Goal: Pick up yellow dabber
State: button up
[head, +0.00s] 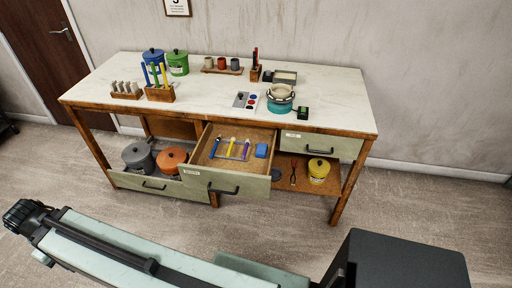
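A slim yellow tool (231,147), which looks like the yellow dabber, lies in the open drawer (205,163) of the workbench. It lies between a blue one (215,147) and a purple one (246,149), across a thin pale strip. A blue block (262,151) is to their right in the same drawer. Tall blue, yellow and green tools also stand in a wooden holder (161,95) on the bench top. My arm crosses the bottom of the view, in front of the bench and apart from it. I cannot make out my gripper's fingers.
The pale bench top (200,105) carries blue and green pots, small cups (221,63), a teal round device (280,98) and a small palette (245,100). Below are grey and orange pots and a yellow pot (318,171). The pulled-out drawer juts forward. Floor in front is clear.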

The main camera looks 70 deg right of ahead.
aim_at(233, 139)
jog(key=z, duration=0.55)
jog(key=i, duration=1)
jog(key=u, duration=0.05)
